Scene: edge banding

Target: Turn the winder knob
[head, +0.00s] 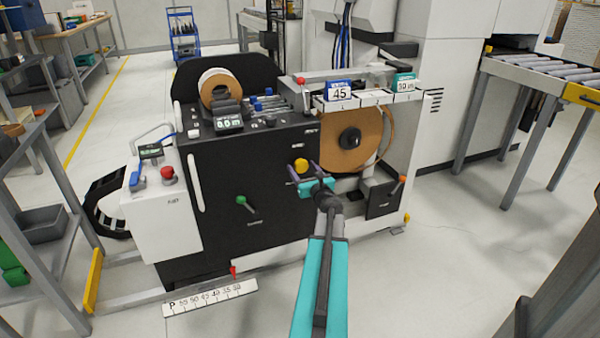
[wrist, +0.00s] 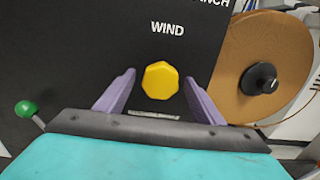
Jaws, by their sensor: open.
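The winder knob (wrist: 160,80) is a yellow, many-sided knob on the black panel, under the word WIND in the wrist view. It also shows in the head view (head: 301,166) on the front of the black machine. My gripper (wrist: 158,85) is open, with one purple finger to the left of the knob and one to the right. Gaps show between the knob and both fingers. In the head view my gripper (head: 304,176) is just below and in front of the knob. I cannot tell how deep the fingertips reach past the knob.
A brown roll (head: 350,140) with a black hub stands to the right of the knob, also in the wrist view (wrist: 262,70). A green-knobbed lever (head: 242,200) is at the lower left.

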